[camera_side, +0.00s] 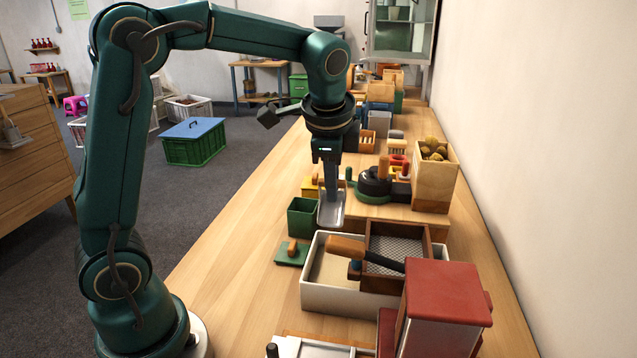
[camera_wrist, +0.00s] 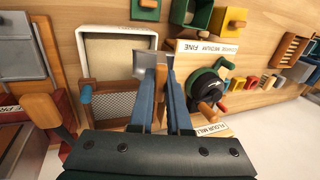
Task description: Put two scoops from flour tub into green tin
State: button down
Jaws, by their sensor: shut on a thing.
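My gripper (camera_side: 329,165) is shut on the handle of a grey metal scoop (camera_side: 331,209), which hangs pan-down just right of the green tin in the side view. In the wrist view my gripper (camera_wrist: 167,68) grips the wooden handle, and the scoop's pan (camera_wrist: 145,63) is partly hidden. I cannot tell whether flour is in it. The green tin (camera_side: 303,218) stands open; it also shows in the wrist view (camera_wrist: 188,14). Its lid (camera_side: 290,256), with a wooden knob, lies beside it. The flour tub (camera_side: 327,297) is white, open and holds pale flour.
A wood-framed sieve (camera_side: 399,240) rests over the tub's right side, with a wooden-handled tool (camera_side: 347,248) across the tub. A dark green hand mill (camera_side: 375,183) stands behind. A red-topped box (camera_side: 447,292) is at the front right. The bench's left front is clear.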

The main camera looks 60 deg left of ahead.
aim_at(330, 226)
jog(key=shift+s+d+f, duration=0.15)
jog(key=shift+s+d, duration=0.1)
jog(key=shift+d, duration=0.05)
jog(key=shift+s+d+f+t+y, duration=0.1)
jog(key=shift+f+t+y, duration=0.05)
jog(key=shift+f, duration=0.25)
jog(key=shift+s+d+f+t+y, duration=0.1)
jog(key=shift+f+t+y, duration=0.05)
jog(key=shift+f, duration=0.2)
jog(key=shift+t+y, duration=0.4)
jog(key=shift+t, duration=0.1)
jog(key=shift+s+d+f, duration=0.15)
jog(key=shift+f, duration=1.1)
jog(key=shift+s+d+f, duration=0.1)
jog(key=shift+f, duration=1.15)
jog(key=shift+a+f+g+h, duration=0.1)
jog(key=shift+f+g+h, duration=0.5)
jog(key=shift+f, duration=0.7)
jog(key=shift+w+a+f+g+h, duration=0.2)
jog(key=shift+f+g+h, duration=0.35)
jog(key=shift+g+h, duration=0.25)
jog(key=shift+s+d+f+g+h, duration=0.15)
jog(key=shift+s+d+g+h, duration=0.35)
jog(key=shift+s+d, duration=0.8)
jog(key=shift+w+a+g+h, duration=0.3)
jog(key=shift+w+g+h, duration=0.1)
jog(key=shift+g+h, duration=0.1)
notch_tip(330, 226, up, 8)
jog(key=shift+w+a+r, duration=0.15)
jog(key=shift+r, duration=0.05)
